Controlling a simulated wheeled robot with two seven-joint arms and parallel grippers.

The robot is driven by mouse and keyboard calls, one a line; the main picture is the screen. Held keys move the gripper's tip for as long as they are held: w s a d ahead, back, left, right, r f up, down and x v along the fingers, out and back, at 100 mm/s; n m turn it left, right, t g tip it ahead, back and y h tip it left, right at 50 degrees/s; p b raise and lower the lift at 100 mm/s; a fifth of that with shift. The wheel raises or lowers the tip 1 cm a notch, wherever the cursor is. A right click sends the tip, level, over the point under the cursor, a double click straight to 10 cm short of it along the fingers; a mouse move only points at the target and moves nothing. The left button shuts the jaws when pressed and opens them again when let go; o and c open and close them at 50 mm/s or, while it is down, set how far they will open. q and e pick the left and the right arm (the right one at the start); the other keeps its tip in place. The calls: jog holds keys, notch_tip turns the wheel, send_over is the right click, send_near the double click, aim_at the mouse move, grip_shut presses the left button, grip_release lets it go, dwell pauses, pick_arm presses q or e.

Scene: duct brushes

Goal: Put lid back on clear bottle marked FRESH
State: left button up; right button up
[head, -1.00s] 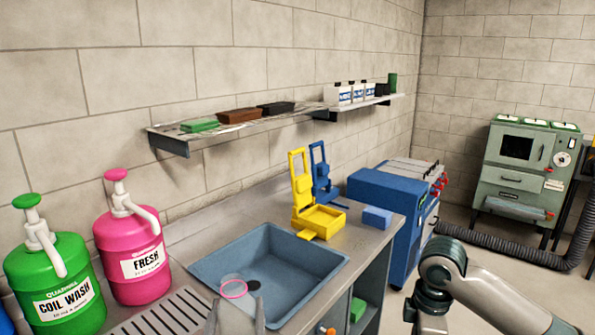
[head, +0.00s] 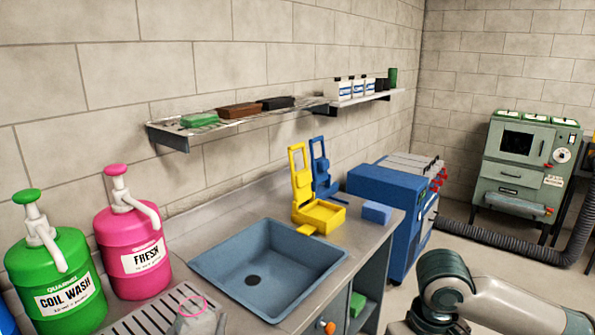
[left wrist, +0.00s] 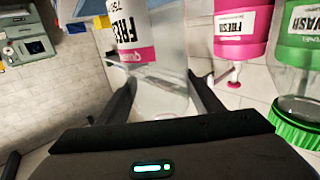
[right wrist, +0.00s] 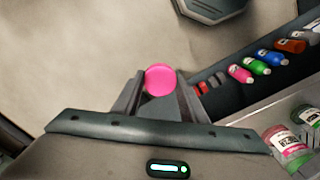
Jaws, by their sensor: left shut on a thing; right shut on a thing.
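The clear bottle (left wrist: 160,85) fills the middle of the left wrist view, with a white FRESH label and a pink band. My left gripper (head: 205,322) is shut on it, at the bottom edge of the head view. There, a pink ring (head: 192,306) shows at the gripper, over the drainboard. In the right wrist view, my right gripper (right wrist: 160,88) is shut on a round pink lid (right wrist: 160,80), above the floor. The lid is apart from the bottle. The right gripper itself is outside the head view.
A pink FRESH jug (head: 132,250) and a green COIL WASH jug (head: 55,280) stand left of the sink (head: 268,270). A yellow holder (head: 318,210) and a blue block (head: 377,213) are behind it. Several coloured bottles (right wrist: 257,67) line a shelf in the right wrist view.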

pick_arm(q)
jog(key=shift+s+a, duration=0.35)
jog(key=shift+a, duration=0.15)
pick_arm(e)
jog(key=shift+s+a+r+m, duration=0.1)
jog(key=shift+s+m, duration=0.7)
jog(key=shift+m, duration=0.3)
pick_arm(q)
jog(key=s+d+f+m+g+h, duration=0.1)
jog(key=d+f+m+g+h, duration=0.1)
jog(key=d+m+h, duration=0.2)
jog(key=s+d+f+m+g+h, duration=0.1)
jog(key=d+m+h, duration=0.3)
jog(key=d+h, duration=0.4)
jog(key=d+f+g, duration=0.1)
jog(key=d, duration=0.2)
jog(key=shift+s, duration=0.35)
jog(key=shift+f, duration=0.1)
pick_arm(e)
jog(key=shift+a, duration=0.1)
jog(key=w+a+r+n, duration=0.2)
jog(key=a+r, duration=0.6)
jog(key=a, duration=0.5)
jog(key=w+a+r+n, duration=0.3)
jog(key=a+r, duration=0.6)
jog(key=a, duration=0.4)
jog(key=shift+w, duration=0.8)
jog(key=shift+f, duration=0.1)
